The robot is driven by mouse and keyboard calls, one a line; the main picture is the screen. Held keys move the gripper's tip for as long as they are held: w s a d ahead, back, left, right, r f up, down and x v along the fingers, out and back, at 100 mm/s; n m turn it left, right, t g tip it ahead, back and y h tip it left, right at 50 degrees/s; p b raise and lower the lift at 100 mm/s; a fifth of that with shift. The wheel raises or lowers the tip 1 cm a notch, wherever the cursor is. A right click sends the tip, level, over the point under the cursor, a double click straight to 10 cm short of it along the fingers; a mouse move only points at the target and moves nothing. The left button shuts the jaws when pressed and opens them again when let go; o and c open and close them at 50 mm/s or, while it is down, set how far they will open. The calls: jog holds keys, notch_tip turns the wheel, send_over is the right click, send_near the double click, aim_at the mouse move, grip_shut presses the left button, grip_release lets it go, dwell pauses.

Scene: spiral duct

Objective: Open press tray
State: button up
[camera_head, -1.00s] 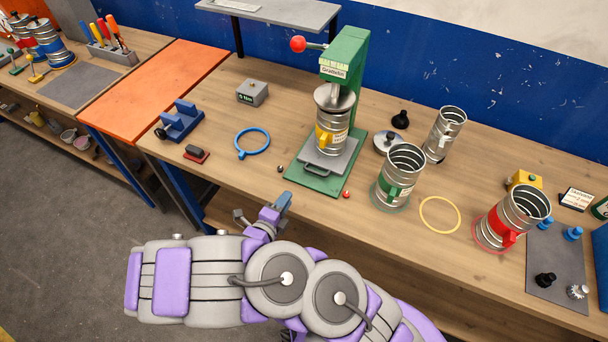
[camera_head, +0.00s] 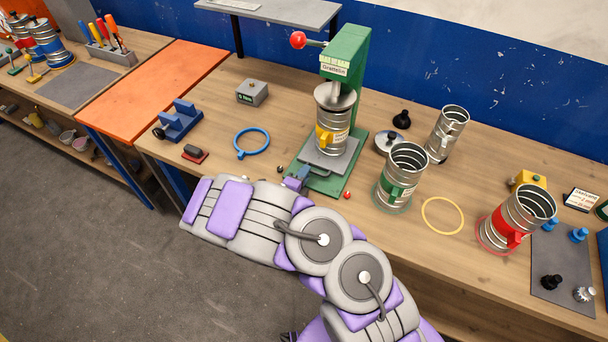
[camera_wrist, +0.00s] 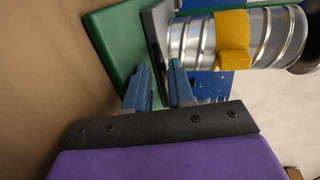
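The green press (camera_head: 346,58) stands on the bench, its red-knobbed lever (camera_head: 298,40) pointing left. Its grey tray (camera_head: 343,162) lies low over the green base, with a spiral duct with a yellow fitting (camera_head: 331,118) upright on it under the press plate. In the wrist view the tray (camera_wrist: 155,35) shows edge-on, with the duct (camera_wrist: 190,40) beside it. My gripper (camera_head: 298,178) is at the front edge of the tray. In the wrist view its blue fingers (camera_wrist: 160,78) are apart, around the tray's front edge; contact is unclear. The arm hides the tray handle.
A blue ring (camera_head: 251,142), a grey box (camera_head: 252,92) and a blue stand (camera_head: 178,122) are on the left. Ducts with green (camera_head: 402,175) and red (camera_head: 517,220) fittings and a yellow ring (camera_head: 442,215) are on the right. Small red and dark balls lie near the press base.

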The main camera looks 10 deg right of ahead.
jog(key=shift+w+d, duration=0.2)
jog(key=shift+w, duration=0.05)
grip_shut()
jog(key=shift+f, duration=0.1)
dwell(0.4)
